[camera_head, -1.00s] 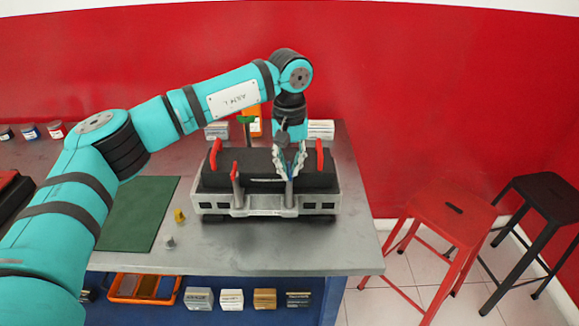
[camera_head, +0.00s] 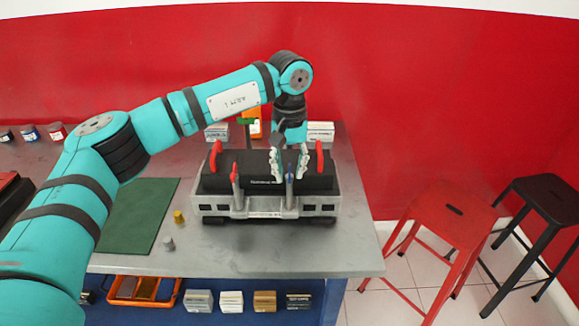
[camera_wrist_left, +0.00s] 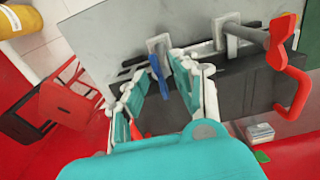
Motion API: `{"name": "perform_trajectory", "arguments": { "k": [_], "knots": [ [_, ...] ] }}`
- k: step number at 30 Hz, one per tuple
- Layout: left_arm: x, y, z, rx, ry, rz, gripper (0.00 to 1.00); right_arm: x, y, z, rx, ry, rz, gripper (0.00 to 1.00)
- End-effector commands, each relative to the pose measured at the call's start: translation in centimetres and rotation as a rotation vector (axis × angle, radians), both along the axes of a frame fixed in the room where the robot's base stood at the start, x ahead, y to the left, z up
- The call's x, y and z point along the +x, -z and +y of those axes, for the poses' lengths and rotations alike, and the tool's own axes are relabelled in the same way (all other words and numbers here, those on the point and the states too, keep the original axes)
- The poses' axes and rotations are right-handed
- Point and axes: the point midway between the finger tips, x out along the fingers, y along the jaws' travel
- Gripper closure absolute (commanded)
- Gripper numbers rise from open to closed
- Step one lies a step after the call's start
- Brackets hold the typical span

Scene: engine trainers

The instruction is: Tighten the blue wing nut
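The blue wing nut (camera_head: 289,186) sits at the front of the black and silver engine trainer (camera_head: 262,205), on an upright post to the right of the middle. In the left wrist view the blue wing nut (camera_wrist_left: 157,70) lies between my two fingertips. My left gripper (camera_head: 289,174) points down over it, with its fingers apart, one on each side. It also shows in the left wrist view (camera_wrist_left: 160,76). I see no clear contact between fingers and nut. My right gripper is not in view.
Red handles (camera_head: 216,152) (camera_head: 319,157) stand at both sides of the trainer, and a red-topped post (camera_head: 235,178) stands front left. A green mat (camera_head: 138,215) and two small pieces, yellow (camera_head: 178,217) and grey (camera_head: 168,243), lie to the left. The tabletop (camera_head: 290,258) in front is clear.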

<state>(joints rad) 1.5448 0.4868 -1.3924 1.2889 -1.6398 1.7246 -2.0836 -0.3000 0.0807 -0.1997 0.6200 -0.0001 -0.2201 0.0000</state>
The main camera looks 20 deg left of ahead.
Motion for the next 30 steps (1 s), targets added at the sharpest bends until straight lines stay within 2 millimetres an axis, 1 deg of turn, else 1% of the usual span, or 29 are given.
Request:
{"name": "perform_trajectory", "arguments": {
  "k": [7,11,14,21,24,27,30],
  "knots": [
    [0.0,-0.1,0.0,-0.001,-0.001,-0.001,0.71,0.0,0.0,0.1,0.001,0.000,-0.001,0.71],
    [0.1,-1.1,0.0,0.000,-0.001,-0.002,0.71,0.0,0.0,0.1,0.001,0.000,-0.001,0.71],
    [0.1,-2.9,0.0,-0.002,-0.002,-0.005,0.71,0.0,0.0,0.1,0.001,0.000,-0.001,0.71],
    [0.1,-8.0,-0.1,-0.001,-0.001,-0.003,0.71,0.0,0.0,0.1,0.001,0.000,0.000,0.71],
    [0.1,-9.8,0.0,0.000,-0.001,-0.002,0.71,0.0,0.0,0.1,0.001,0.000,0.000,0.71],
    [0.1,-11.0,0.0,0.000,-0.001,-0.001,0.71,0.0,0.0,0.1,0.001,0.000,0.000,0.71],
    [0.1,-11.7,-0.1,-0.001,0.000,0.000,0.71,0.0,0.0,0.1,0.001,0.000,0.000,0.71]
  ]
}}
